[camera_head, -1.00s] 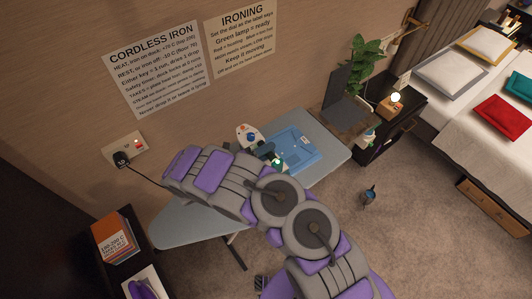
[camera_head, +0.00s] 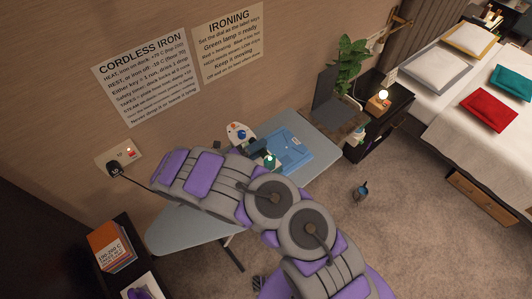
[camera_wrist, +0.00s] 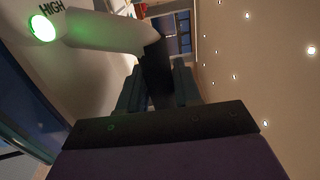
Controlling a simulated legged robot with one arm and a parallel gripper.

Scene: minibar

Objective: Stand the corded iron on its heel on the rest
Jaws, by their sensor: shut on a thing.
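The iron is mostly hidden behind my arm in the head view; its lit green lamp (camera_head: 270,159) shows at the near edge of a blue folded garment (camera_head: 294,143). In the wrist view the iron's pale body (camera_wrist: 108,32) lies close by, with a glowing green lamp and the word HIGH. My gripper (camera_wrist: 158,88) is shut on the iron's dark handle (camera_wrist: 156,62). A white and blue item with an orange spot (camera_head: 238,131) stands at the board's wall edge; I cannot tell whether it is the rest. The sole and its contact with the board are hidden.
The ironing board (camera_head: 190,228) runs below the wall. A black plug (camera_head: 115,170) sits in the wall socket, its cord passing behind my arm. A plant (camera_head: 347,60) and a dark nightstand (camera_head: 385,125) stand right.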

